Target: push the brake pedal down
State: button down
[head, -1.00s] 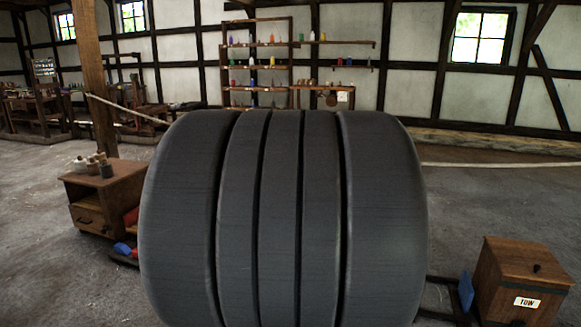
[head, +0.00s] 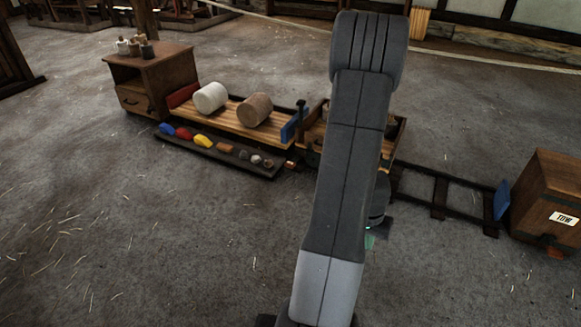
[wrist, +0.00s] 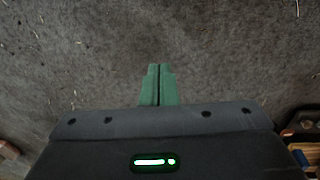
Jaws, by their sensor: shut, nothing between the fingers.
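I cannot pick out a brake pedal with certainty in either view. A dark upright post (head: 300,115) stands at the right end of the wooden cart (head: 235,122), beside a blue end board; I cannot tell whether it belongs to a brake. My gripper shows its green fingers (wrist: 160,85) in the wrist view, shut together and empty above bare grey floor. In the head view my arm hides most of the gripper; only a bit of green (head: 370,240) shows low beside the arm.
The cart carries a white roll (head: 210,97) and a brown roll (head: 257,109). A dark tray (head: 220,152) with several coloured pieces lies in front. Rails (head: 440,195) run right to a TOW box (head: 550,205). A cabinet (head: 150,80) stands left. The front left floor is clear.

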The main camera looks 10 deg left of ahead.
jog(key=w+f+m+b, duration=0.1)
jog(key=w+f, duration=0.3)
jog(key=f, duration=0.8)
jog(key=w+d+f+m+t+b, duration=0.1)
jog(key=w+f, duration=0.4)
jog(key=f, duration=0.6)
jog(key=shift+f+m+y+b, duration=0.4)
jog(key=shift+m+b, duration=0.1)
jog(key=shift+b, duration=0.4)
